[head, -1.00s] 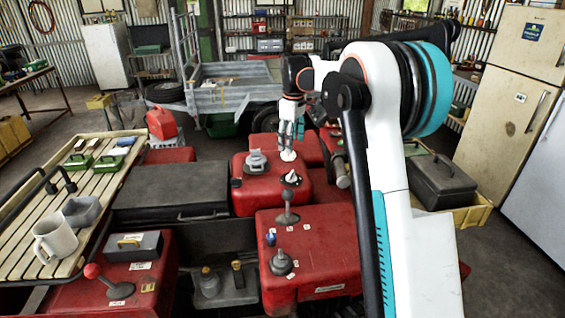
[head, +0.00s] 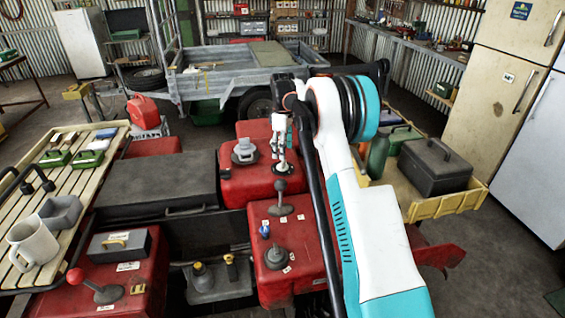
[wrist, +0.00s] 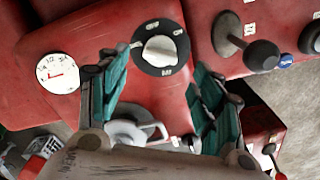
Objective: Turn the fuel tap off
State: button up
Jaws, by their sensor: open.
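The fuel tap (wrist: 160,50) is a white knob on a round black plate with small white lettering, set on the red tank (wrist: 90,35). My gripper (wrist: 159,72) is open, with one teal-padded finger to the lower left of the knob and the other to the lower right. Nothing is between the pads. In the head view my gripper (head: 281,150) points down over the tank, and the tap is mostly hidden at its tips.
A grey cap (wrist: 125,132) and a white gauge with a red needle (wrist: 58,73) sit near the tap. Dark round-knobbed levers (wrist: 262,56) stand to the right.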

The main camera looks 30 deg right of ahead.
aim_at(283, 165)
notch_tip(283, 165, down, 6)
jog(key=shift+r+b, duration=0.15)
jog(key=shift+b, duration=0.35)
jog(key=shift+c, duration=0.2)
jog(key=c, duration=1)
